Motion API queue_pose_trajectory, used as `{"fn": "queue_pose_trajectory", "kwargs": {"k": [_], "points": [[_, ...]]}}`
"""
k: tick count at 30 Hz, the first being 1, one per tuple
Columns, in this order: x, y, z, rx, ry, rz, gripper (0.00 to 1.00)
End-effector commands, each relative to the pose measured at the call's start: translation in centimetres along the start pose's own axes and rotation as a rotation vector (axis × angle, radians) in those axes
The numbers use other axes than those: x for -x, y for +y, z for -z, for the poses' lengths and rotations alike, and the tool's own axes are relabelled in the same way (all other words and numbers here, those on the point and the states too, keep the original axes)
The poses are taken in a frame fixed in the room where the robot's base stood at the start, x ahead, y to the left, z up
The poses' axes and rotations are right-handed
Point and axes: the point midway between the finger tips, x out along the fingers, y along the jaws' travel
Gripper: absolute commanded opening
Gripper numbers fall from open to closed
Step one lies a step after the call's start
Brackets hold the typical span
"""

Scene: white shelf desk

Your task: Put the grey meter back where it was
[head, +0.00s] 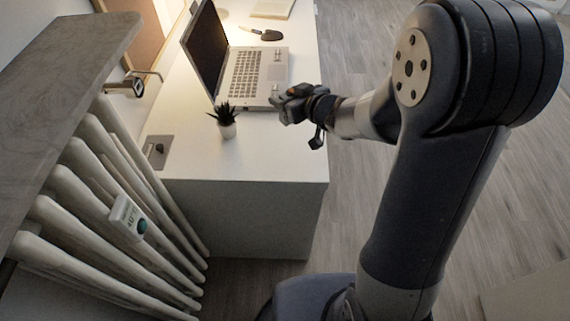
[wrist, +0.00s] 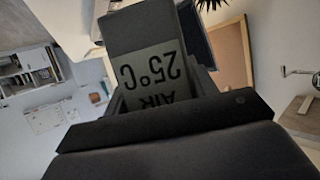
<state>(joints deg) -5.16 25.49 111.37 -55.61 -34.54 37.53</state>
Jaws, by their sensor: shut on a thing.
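The grey meter (wrist: 150,75) fills the middle of the wrist view, with a dark top part and a lighter face reading "25°C" and "AIR" upside down in the picture. My gripper (head: 283,103) is shut on it. In the head view my gripper is over the white desk (head: 265,145), by the laptop's front right corner; the meter is too small and dark there to tell from the gripper. A white meter with a green dial (head: 129,217) sits on the pale radiator (head: 85,185) at the left.
An open laptop (head: 262,75) and a small potted plant (head: 227,128) stand close to my gripper. A grey plate (head: 157,152) is at the desk's left edge. A shelf board (head: 75,65) with a metal bracket (head: 138,82) is above the radiator. The desk's front part is clear.

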Motion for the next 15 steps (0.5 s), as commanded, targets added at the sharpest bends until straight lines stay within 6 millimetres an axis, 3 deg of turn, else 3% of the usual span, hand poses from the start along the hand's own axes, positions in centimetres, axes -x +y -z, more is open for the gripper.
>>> {"fn": "queue_pose_trajectory", "kwargs": {"k": [1,15], "points": [[-0.9,-0.4,-1.4,0.015,0.004,0.024,0.26],[-2.1,-1.9,-3.0,0.048,-0.001,0.120,0.26]]}}
